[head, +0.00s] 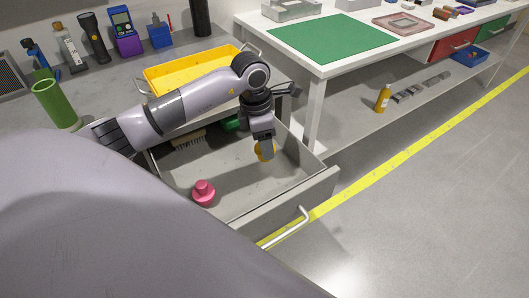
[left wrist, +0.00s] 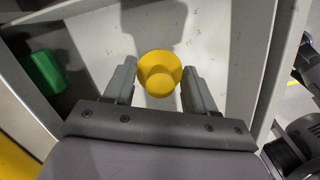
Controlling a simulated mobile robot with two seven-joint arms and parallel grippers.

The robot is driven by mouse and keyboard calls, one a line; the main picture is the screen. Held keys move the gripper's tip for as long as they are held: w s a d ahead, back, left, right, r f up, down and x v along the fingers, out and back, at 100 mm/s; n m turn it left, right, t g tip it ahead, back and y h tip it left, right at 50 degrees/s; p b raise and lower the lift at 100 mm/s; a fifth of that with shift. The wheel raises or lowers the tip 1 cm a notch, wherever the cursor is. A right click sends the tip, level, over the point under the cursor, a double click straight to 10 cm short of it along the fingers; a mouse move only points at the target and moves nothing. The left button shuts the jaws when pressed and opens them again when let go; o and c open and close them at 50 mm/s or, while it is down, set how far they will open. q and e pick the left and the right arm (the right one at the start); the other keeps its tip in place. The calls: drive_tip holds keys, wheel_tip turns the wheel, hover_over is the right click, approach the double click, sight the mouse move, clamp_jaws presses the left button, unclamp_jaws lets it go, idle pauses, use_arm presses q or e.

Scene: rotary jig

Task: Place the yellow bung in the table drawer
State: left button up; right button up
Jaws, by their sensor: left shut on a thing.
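The yellow bung (head: 258,153) is between the fingers of my left gripper (head: 265,150), which is shut on it. The fingers hide part of it in the head view. The left wrist view shows the bung (left wrist: 160,73) with its wide face and narrower round end between the two fingertips (left wrist: 158,78). The grey table drawer (head: 240,190) is pulled open, and the bung is inside its outline, over the bare floor near the right side. A shadow apart from the bung suggests it is held above the floor.
A pink bung (head: 203,194) stands in the drawer near its front. A brush (head: 188,139) and a green object (head: 232,124) lie towards the drawer's back. A yellow tray (head: 190,72) and a green cylinder (head: 55,104) are on the tabletop. The drawer's middle floor is clear.

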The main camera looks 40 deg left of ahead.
sight(258, 149)
use_arm(q)
wheel_tip(258, 149, down, 5)
drive_tip(key=shift+r, duration=0.2)
drive_tip(key=shift+f, duration=0.25)
drive_tip(key=o, duration=1.2)
drive_tip(key=shift+c, duration=0.2)
drive_tip(key=shift+r, duration=0.5)
drive_tip(key=r, duration=0.3)
drive_tip(key=s+a+r, duration=0.1)
drive_tip(key=r, duration=0.7)
drive_tip(key=shift+s+a+r, duration=0.1)
drive_tip(key=shift+s+a, duration=0.05)
